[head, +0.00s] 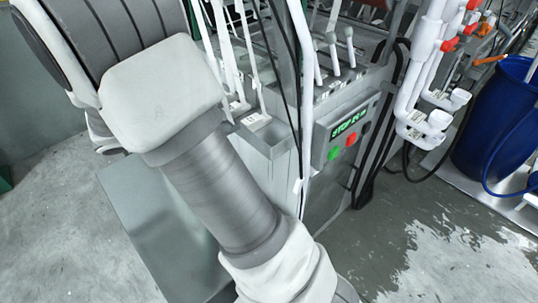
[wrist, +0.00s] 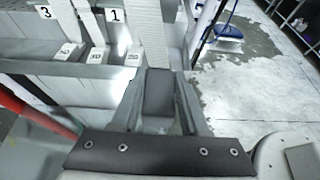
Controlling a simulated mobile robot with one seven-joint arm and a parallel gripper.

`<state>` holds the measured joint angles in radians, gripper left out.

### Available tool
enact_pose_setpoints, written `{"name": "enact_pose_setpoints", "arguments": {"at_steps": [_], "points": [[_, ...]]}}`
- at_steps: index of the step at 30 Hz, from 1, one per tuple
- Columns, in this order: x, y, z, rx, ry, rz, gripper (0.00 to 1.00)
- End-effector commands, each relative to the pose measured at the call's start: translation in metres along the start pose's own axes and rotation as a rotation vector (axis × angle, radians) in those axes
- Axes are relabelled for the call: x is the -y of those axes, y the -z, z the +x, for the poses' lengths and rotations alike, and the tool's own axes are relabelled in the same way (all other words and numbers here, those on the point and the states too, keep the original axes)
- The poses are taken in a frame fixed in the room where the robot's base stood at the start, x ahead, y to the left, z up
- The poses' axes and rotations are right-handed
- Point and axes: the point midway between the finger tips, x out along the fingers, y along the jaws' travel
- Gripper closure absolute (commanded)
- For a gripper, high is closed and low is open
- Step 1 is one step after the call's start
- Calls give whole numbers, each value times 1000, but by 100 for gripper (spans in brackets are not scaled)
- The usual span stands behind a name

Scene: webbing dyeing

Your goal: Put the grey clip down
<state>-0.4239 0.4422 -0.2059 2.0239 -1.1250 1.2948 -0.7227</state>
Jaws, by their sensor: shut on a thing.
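In the wrist view, the grey clip (wrist: 158,92) is a dark grey block between the two fingers of my gripper (wrist: 159,82). My gripper is shut on it. A white webbing strap (wrist: 153,35) runs up the picture just beyond the clip; I cannot tell whether the clip is fastened to it. The clip's underside is hidden. In the head view my own arm fills the left and middle, and neither my gripper nor the clip can be made out there.
In the wrist view, small numbered white blocks (wrist: 97,56) stand on a grey ledge at left, and a red bar (wrist: 38,108) lies near the left edge. The head view shows a control box (head: 347,132) with a green display, white pipes (head: 418,75) and a blue barrel (head: 493,125).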

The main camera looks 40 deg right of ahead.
Motion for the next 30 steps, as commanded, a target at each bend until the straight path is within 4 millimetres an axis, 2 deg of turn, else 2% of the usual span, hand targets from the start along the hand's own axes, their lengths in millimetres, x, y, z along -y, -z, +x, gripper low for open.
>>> {"name": "enact_pose_setpoints", "arguments": {"at_steps": [1,4,8,11,24,30], "points": [[5,15,3,3,-1,-1,100],[12,24,2,9,-2,2,100],[17,29,2,14,-2,3,100],[19,26,12,14,0,5,100],[20,-19,116,15,3,6,100],[19,-36,156,15,1,5,100]]}}
